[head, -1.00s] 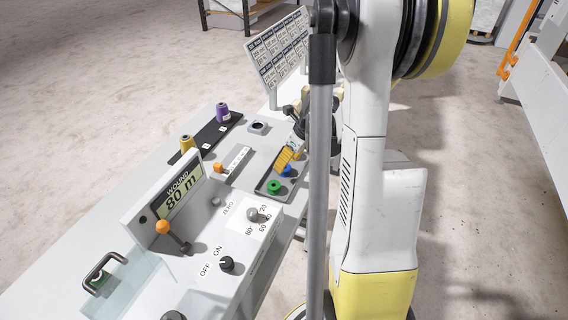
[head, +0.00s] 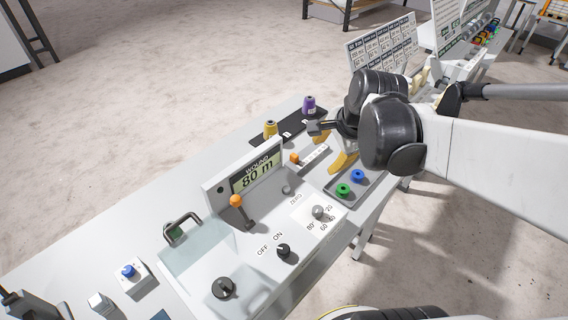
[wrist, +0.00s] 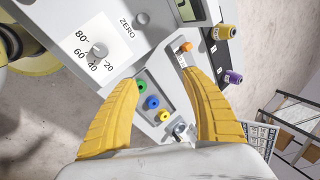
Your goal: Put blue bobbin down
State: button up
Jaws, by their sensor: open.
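The blue bobbin (head: 358,175) stands in the small grey tray (head: 371,196) beside the green bobbin (head: 343,190). In the wrist view, the blue bobbin (wrist: 152,102) sits between the green bobbin (wrist: 141,86) and a yellow bobbin (wrist: 164,115), in a row. My gripper (wrist: 162,77) is open, with nothing between its yellow fingers, and the tray shows below and between them. In the head view, my gripper (head: 345,160) is partly hidden behind my wrist, and a finger shows near the tray. The blue bobbin is apart from the fingers.
A winder console with an "80 m" display (head: 257,173), orange-tipped lever (head: 236,201) and knobs stands left of the tray. Yellow (head: 270,129) and purple (head: 309,105) thread cones stand on a dark strip behind. A printed board (head: 382,47) rises at the back.

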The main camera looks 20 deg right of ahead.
jog(key=s+a+r+n+t, duration=0.1)
jog(key=s+a+n, duration=0.2)
jog(key=a+n, duration=0.3)
jog(key=s+a+r+n+t, duration=0.1)
jog(key=s+a+n, duration=0.3)
jog(key=n, duration=0.7)
jog(key=a, duration=0.2)
jog(key=shift+a+r+n, duration=0.25)
jog(key=shift+a+n, duration=0.05)
notch_tip(320, 180, down, 4)
jog(key=b, duration=0.3)
jog(key=shift+r+b, duration=0.1)
jog(key=shift+b, duration=0.3)
